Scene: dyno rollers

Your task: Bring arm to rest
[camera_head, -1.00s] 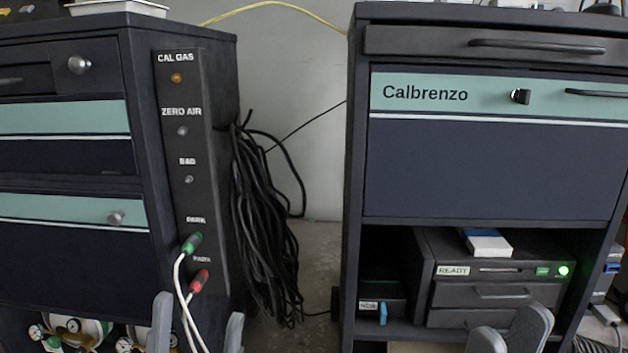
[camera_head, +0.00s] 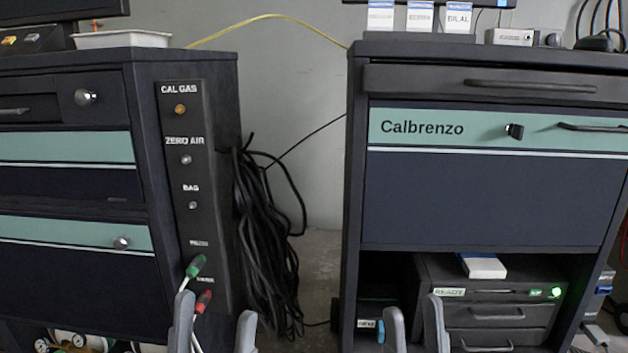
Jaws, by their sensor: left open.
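My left gripper (camera_head: 215,318) is at the bottom of the head view, in front of the left cabinet's port panel. Its two grey fingertips are apart with nothing seen between them. The left finger overlaps the white leads below the green plug (camera_head: 196,266) and the red plug (camera_head: 204,301). Both plugs sit at the panel's lower ports. My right gripper (camera_head: 416,322) is at the bottom, in front of the right cabinet's open lower bay. Its two fingertips point up with a gap between them and hold nothing visible. The arms behind both grippers are out of view.
The left cabinet (camera_head: 70,185) and the right Calbrenzo cabinet (camera_head: 480,200) flank a gap. Black cables (camera_head: 265,240) hang in that gap on the left cabinet's side. A READY unit (camera_head: 490,305) sits in the right bay. A white tray (camera_head: 122,40) stands on the left cabinet.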

